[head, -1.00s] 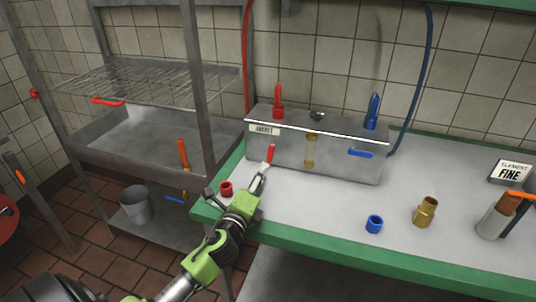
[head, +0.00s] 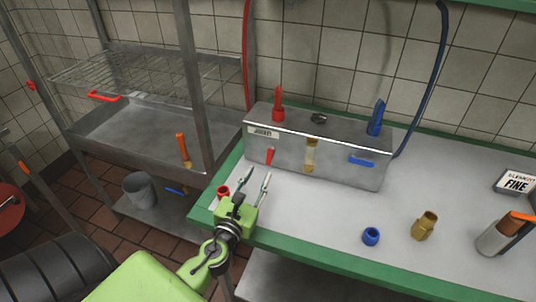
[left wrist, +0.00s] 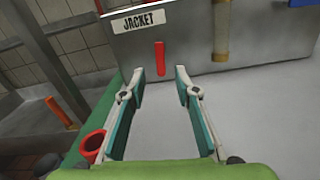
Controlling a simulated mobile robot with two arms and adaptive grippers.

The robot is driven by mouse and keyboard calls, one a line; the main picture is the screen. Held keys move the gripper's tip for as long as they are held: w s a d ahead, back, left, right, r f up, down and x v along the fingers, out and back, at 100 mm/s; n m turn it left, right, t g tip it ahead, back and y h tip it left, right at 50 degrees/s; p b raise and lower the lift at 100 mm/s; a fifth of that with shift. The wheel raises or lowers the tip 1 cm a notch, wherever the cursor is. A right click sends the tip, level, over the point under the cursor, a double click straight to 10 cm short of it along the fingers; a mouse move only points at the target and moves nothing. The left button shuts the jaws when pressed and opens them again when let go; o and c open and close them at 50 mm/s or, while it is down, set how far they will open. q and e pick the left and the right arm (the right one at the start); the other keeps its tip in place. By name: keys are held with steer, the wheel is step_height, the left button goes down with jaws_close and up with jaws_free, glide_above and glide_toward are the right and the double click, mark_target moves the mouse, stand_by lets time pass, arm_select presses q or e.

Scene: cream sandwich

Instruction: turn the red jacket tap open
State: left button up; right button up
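The red jacket tap handle (head: 270,156) is on the front face of the steel box, below the JACKET label (head: 263,132). It stands upright, and it also shows upright in the left wrist view (left wrist: 160,58). My left gripper (head: 257,174) is open and empty in front of the box, below and short of the handle. In the left wrist view, the gap between its fingers (left wrist: 160,72) lines up under the handle, with bare counter between the fingers. My right gripper is not in view.
A red ring fitting (head: 222,191) lies just left of my left gripper. A blue tap handle (head: 361,161) lies level farther right on the box. A blue fitting (head: 371,236) and a brass fitting (head: 423,226) stand on the counter. The middle of the counter is clear.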

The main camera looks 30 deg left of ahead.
mark_target(269, 156)
arm_select(q)
steer(key=p+x, duration=0.1)
steer(key=x, duration=0.8)
jaws_close()
